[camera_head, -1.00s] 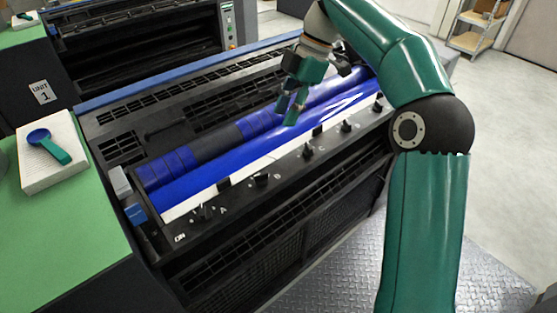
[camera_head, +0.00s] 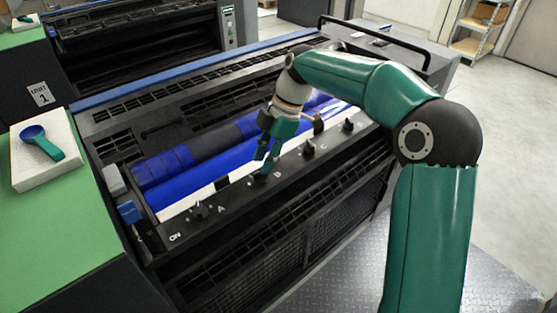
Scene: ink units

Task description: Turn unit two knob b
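The ink unit (camera_head: 290,195) fills the middle, with a row of black knobs along its dark front ledge. Knob B (camera_head: 261,178), beside the white letter B, is partly hidden by my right gripper. My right gripper (camera_head: 263,169) comes down from above onto it, green fingers pointing down and a little apart. The fingertips are at the knob's top; I cannot tell whether they touch it. Knob A (camera_head: 198,211) is nearer at the left, knob C (camera_head: 308,149) and another knob (camera_head: 348,125) lie further right. My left gripper is not in view.
Blue rollers (camera_head: 205,170) run behind the knob row. A green-topped cabinet (camera_head: 50,235) at the left carries a white pad (camera_head: 22,175) with a blue-and-green scoop (camera_head: 42,144). Another machine (camera_head: 130,45) stands behind. Open floor lies at the right.

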